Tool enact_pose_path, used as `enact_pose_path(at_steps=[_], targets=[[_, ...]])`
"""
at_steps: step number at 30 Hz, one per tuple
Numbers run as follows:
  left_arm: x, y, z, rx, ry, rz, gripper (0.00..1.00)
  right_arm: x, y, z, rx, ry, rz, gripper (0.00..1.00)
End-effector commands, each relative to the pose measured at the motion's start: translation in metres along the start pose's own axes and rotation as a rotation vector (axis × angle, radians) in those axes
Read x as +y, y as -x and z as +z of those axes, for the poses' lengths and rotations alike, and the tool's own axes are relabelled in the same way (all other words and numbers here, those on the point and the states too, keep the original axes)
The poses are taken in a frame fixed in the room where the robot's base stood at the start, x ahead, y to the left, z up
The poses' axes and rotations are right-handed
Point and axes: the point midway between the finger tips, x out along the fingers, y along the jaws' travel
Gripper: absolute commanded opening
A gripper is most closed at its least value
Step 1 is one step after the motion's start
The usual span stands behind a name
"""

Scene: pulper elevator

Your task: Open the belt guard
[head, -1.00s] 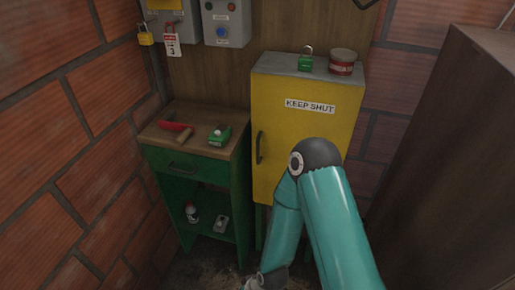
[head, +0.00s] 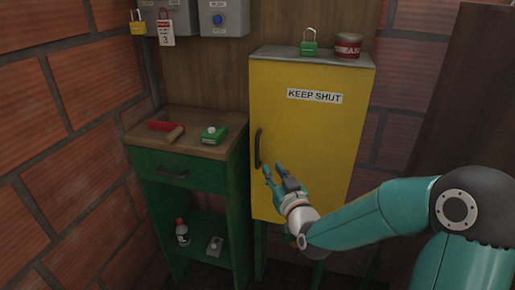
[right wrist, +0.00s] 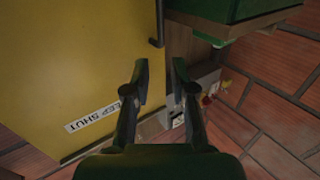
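A yellow cabinet-like guard (head: 315,140) labelled KEEP SHUT stands at centre in the head view, its front closed. Its dark upright handle (head: 258,148) is near the left edge of the front; it also shows at the top of the right wrist view (right wrist: 157,25). My right gripper (head: 274,172) is in front of the yellow face, just below and right of the handle in the picture. In the right wrist view its two fingers (right wrist: 160,72) are apart with nothing between them, and the handle lies beyond the tips. My left gripper is not in view.
A green padlock (head: 309,43) and a red tin (head: 347,46) stand on the guard's top. A green bench (head: 190,172) at left holds a red-headed tool (head: 168,127) and a green box (head: 213,134). Grey control boxes (head: 224,18) hang above. A brown panel (head: 448,100) stands at right.

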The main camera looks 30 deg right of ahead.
Motion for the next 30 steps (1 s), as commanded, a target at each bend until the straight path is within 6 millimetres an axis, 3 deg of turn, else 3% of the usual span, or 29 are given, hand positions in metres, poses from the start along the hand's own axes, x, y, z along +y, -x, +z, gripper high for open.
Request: enact_pose_path(at_steps=[12, 18, 24, 30], targets=[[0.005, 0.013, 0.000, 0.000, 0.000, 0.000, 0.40, -0.001, -0.090, 0.001, -0.003, -0.002, -0.002, 0.25], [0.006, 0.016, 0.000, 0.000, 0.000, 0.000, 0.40, -0.001, -0.122, 0.001, -0.003, -0.002, -0.002, 0.25], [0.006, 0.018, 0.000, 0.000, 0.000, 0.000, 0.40, -0.001, -0.137, 0.001, -0.004, -0.003, -0.002, 0.25], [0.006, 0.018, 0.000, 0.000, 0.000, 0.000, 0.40, -0.001, -0.140, 0.002, -0.004, -0.003, -0.001, 0.25]])
